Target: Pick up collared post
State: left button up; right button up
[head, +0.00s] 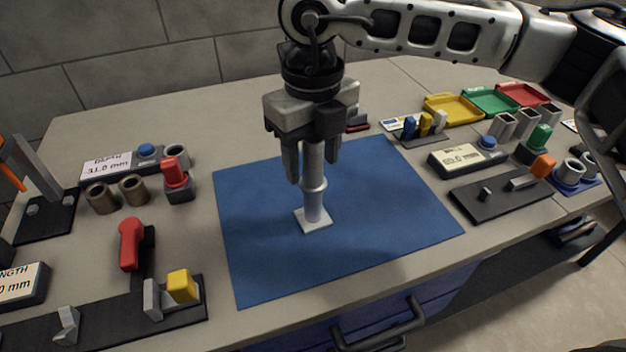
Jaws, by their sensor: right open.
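The collared post (315,203) is a light grey upright cylinder with a ring partway up and a square white base. It stands on the blue mat (390,220). My right gripper (312,172) points down from above, with its two fingers on either side of the post's upper part. The fingers look apart, and the jaws are open. The top of the post is hidden by the gripper body. I cannot tell whether either finger touches the post. My left gripper does not show clearly in the head view.
Left of the mat stand brown cups (101,198), a red-topped block (175,180), a red lever (130,245) and a yellow block (181,287). Right are a display box (462,157) and a dark fixture plate (500,194). Coloured trays (452,109) lie behind. The mat around the post is clear.

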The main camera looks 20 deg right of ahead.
jog(key=shift+f, duration=0.65)
grip_shut()
